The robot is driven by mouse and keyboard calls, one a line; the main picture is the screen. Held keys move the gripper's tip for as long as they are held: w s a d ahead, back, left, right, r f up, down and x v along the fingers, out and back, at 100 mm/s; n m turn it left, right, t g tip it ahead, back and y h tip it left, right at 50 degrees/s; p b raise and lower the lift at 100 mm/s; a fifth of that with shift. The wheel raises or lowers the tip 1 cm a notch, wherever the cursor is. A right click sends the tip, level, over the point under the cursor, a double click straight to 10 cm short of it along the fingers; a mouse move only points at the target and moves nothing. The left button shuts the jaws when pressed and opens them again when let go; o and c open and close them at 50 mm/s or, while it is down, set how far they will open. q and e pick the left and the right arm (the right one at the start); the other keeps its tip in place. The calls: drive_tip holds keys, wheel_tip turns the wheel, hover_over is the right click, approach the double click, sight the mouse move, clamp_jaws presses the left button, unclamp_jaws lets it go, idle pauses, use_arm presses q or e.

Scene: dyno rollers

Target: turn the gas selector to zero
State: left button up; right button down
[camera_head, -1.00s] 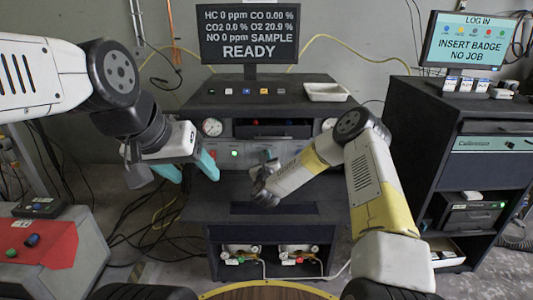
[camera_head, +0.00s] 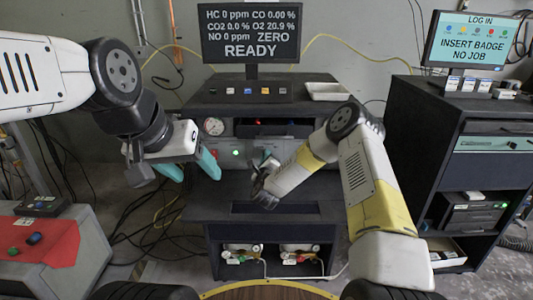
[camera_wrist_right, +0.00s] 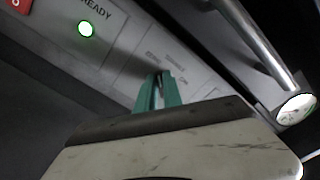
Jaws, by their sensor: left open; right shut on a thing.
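The monitor (camera_head: 250,38) on the dark bench reads ZERO and READY. The gas selector is on the bench's grey front panel, hidden in the right wrist view between the green fingers of my right gripper (camera_wrist_right: 158,82). That gripper is shut on the selector, with a small printed label plate (camera_wrist_right: 187,72) around the fingertips. In the head view my right gripper (camera_head: 266,160) is against the panel, its fingers mostly hidden by its own wrist. My left gripper (camera_head: 193,168) is open and empty, held in front of the bench's left side.
On the panel, a green light (camera_head: 236,153) glows left of my right gripper, and also shows in the right wrist view (camera_wrist_right: 86,28). A metal bar (camera_wrist_right: 252,45) and gauge (camera_wrist_right: 296,108) are close on the right there. A dark cabinet (camera_head: 420,130) stands right; a red-topped box (camera_head: 45,245) left.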

idle(0.3)
drive_tip(key=c, duration=1.5)
unclamp_jaws()
drive_tip(key=s, duration=0.7)
drive_tip(key=shift+s, duration=0.4)
